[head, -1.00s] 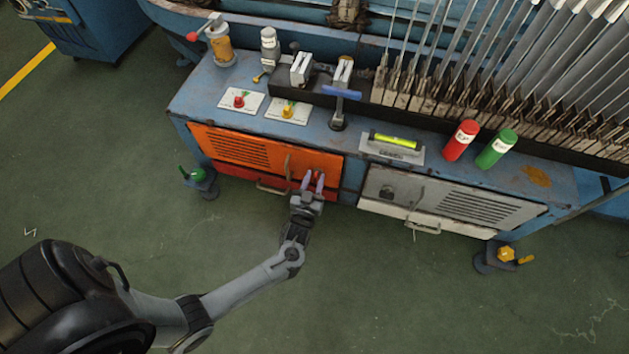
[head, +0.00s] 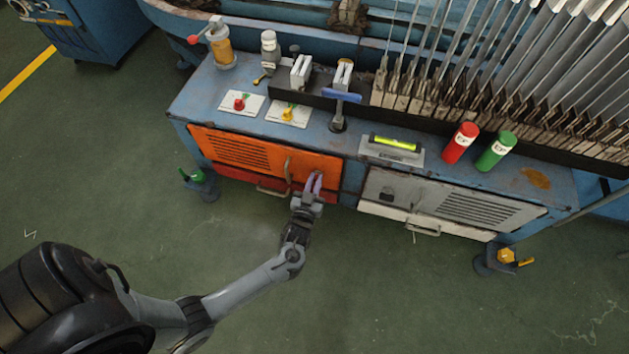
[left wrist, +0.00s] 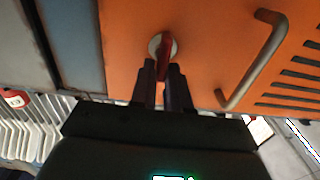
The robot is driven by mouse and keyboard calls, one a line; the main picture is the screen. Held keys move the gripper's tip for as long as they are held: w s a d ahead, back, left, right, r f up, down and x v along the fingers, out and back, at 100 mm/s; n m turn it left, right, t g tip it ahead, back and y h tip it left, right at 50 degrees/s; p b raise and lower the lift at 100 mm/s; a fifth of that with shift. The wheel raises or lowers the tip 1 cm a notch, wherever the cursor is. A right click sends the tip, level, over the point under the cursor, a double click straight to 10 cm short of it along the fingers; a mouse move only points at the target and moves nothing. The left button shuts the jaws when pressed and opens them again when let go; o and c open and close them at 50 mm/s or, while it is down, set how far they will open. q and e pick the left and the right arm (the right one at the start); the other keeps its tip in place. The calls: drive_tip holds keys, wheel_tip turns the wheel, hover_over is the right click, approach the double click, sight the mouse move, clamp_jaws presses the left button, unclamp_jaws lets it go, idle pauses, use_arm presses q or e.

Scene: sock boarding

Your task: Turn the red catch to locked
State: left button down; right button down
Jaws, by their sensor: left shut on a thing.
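The red catch (left wrist: 167,46) is a narrow lever on a round silver base, set in the orange door (head: 240,150). The door also shows in the left wrist view (left wrist: 205,60). My left gripper (head: 315,176) is at the right part of this door in the head view. In the left wrist view, the left gripper (left wrist: 162,68) is shut on the catch, with a finger on each side of the lever. The fingers hide part of the catch, and I cannot tell from its angle whether it is locked. My right gripper is not in view.
A bent door handle (left wrist: 258,60) stands out close to the catch. A red drawer (head: 235,178) lies below the orange door. A grey door (head: 455,195) is to the right. The bench top holds a spirit level (head: 394,143) and red and green cylinders. The floor in front is clear.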

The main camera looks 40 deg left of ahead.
use_arm(q)
drive_tip(key=shift+d+m+p, duration=0.25)
drive_tip(key=shift+m+p, duration=1.1)
drive_tip(key=shift+m, duration=0.25)
drive_tip(key=m+p, duration=0.1)
drive_tip(key=m, duration=0.3)
drive_tip(key=f+m+p, duration=0.1)
drive_tip(key=m, duration=0.4)
drive_tip(key=d+f+m+p, duration=0.1)
drive_tip(key=m, duration=0.4)
drive_tip(key=shift+w+f, duration=0.2)
drive_tip(key=shift+w, duration=0.1)
drive_tip(key=shift+m, duration=0.3)
drive_tip(key=c, duration=1.3)
unclamp_jaws()
drive_tip(key=shift+o, duration=0.5)
drive_tip(key=shift+a+r, duration=0.1)
drive_tip(key=shift+r, duration=0.05)
